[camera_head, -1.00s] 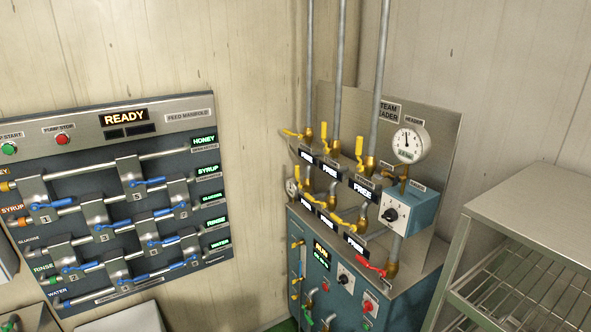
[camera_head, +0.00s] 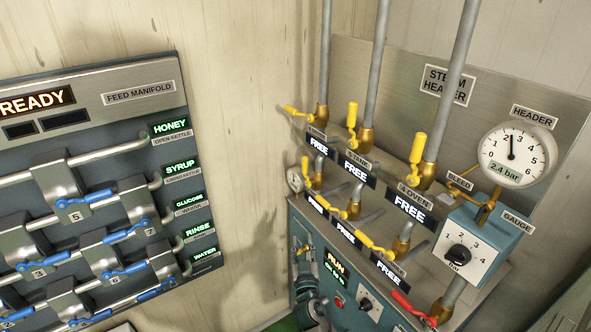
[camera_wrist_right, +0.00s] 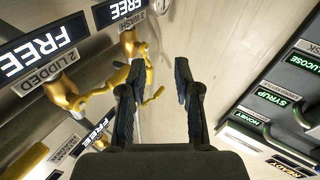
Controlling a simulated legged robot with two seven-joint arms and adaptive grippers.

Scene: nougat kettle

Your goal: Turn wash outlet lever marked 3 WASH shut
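The 3 WASH label (camera_wrist_right: 131,22) reads upside down in the right wrist view, with a brass valve and yellow lever (camera_wrist_right: 132,48) beside it and a FREE display. In the head view this marking is not readable; the leftmost lower yellow lever (camera_head: 306,170) may be it. My right gripper (camera_head: 302,245) is low at the left end of the steam header. In the wrist view its two dark fingers (camera_wrist_right: 160,68) are apart with nothing between them. The left finger overlaps the yellow levers in the picture; contact cannot be told. My left gripper is out of view.
The 2 LIDDED valve (camera_wrist_right: 62,90) is close by in the wrist view. The steam header carries several other yellow levers, a red lever (camera_head: 414,309), pipes and a gauge (camera_head: 516,155). The feed manifold (camera_head: 75,190) stands left, with bare wall (camera_head: 240,180) between.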

